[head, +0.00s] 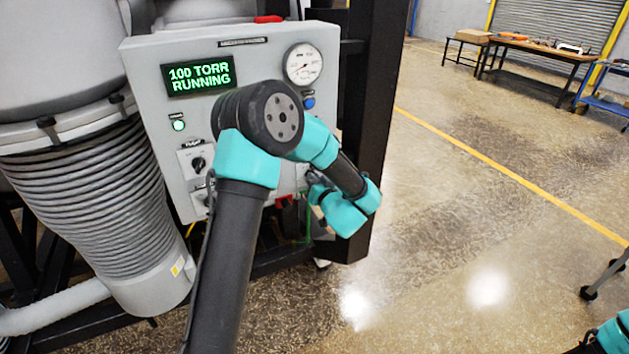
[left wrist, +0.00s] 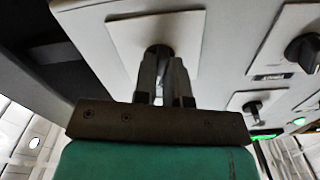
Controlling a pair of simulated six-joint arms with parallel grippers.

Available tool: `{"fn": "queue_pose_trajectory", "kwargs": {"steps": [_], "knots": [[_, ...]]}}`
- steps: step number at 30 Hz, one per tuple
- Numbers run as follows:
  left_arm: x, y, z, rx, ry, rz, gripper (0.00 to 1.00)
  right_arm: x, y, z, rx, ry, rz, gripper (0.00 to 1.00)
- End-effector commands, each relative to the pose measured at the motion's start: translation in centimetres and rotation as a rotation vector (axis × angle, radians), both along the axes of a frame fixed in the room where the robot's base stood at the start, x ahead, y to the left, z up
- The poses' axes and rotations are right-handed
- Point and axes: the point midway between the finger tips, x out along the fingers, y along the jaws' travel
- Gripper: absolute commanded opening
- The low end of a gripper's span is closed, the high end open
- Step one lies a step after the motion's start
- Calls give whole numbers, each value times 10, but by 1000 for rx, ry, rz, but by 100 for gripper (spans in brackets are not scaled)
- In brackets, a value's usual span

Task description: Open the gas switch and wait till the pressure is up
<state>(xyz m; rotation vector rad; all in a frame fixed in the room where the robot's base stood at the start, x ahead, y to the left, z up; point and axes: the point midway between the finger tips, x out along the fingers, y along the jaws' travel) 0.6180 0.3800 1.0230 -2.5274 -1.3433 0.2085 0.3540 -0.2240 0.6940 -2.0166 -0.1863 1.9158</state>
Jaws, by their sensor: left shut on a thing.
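The grey control panel (head: 240,50) of the furnace has a display (head: 198,75) reading "100 TORR RUNNING" in green. A round dial gauge (head: 303,63) sits at its upper right. My left arm reaches across the panel and hides its lower right part, with the left gripper's fingertips hidden in the head view. In the left wrist view my left gripper (left wrist: 163,80) is shut on a dark switch knob (left wrist: 158,52) on a white plate. The knob's label cannot be read, so I cannot confirm it is the gas switch. My right gripper is not in view.
A black rotary knob (head: 198,163) and a green lamp (head: 178,124) sit on the panel's left side. A blue button (head: 309,102) is below the gauge. A ribbed grey bellows (head: 95,200) stands left.

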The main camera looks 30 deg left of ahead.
Motion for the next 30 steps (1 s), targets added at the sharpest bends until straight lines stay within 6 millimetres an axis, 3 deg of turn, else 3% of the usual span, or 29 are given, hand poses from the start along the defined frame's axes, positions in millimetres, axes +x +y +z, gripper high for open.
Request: {"fn": "queue_pose_trajectory", "kwargs": {"steps": [12, 26, 27, 30], "knots": [[-1, 0, 0, 117, 175, 0, 0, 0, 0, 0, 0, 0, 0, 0], [-1, 0, 0, 130, 194, 0, 0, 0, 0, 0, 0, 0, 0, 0], [-1, 0, 0, 130, 194, 0, 13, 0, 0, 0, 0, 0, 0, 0], [-1, 0, 0, 130, 194, 0, 22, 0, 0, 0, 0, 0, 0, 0]]}}
